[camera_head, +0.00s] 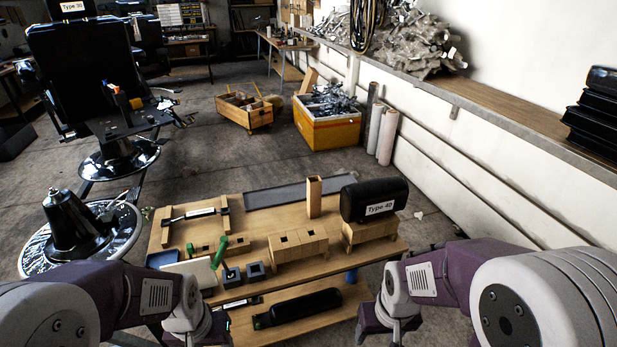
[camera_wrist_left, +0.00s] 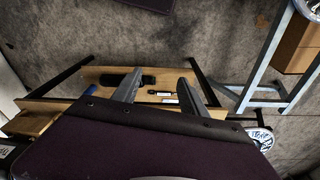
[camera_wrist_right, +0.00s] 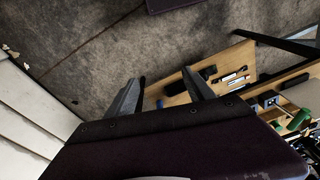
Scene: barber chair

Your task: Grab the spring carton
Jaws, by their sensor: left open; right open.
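No box in view carries a readable spring label. A small upright tan carton (camera_head: 314,197) with an open top stands at the back of the wooden workbench. A yellow box (camera_head: 335,133) filled with grey metal pieces stands on the floor behind the bench; I cannot tell which is the spring carton. My right gripper (camera_head: 392,322) is at the bench's front right, away from both. Its fingers are apart and empty in the right wrist view (camera_wrist_right: 160,90). My left gripper's fingers are apart and empty in the left wrist view (camera_wrist_left: 158,88).
A black cushion (camera_head: 372,200) labelled Type 40 rests on a wooden block at the bench's right. Slotted wooden blocks (camera_head: 298,243), green-handled tools and a black padded piece (camera_head: 298,308) lie nearer. A wooden crate (camera_head: 243,112) and a barber chair (camera_head: 85,75) stand beyond.

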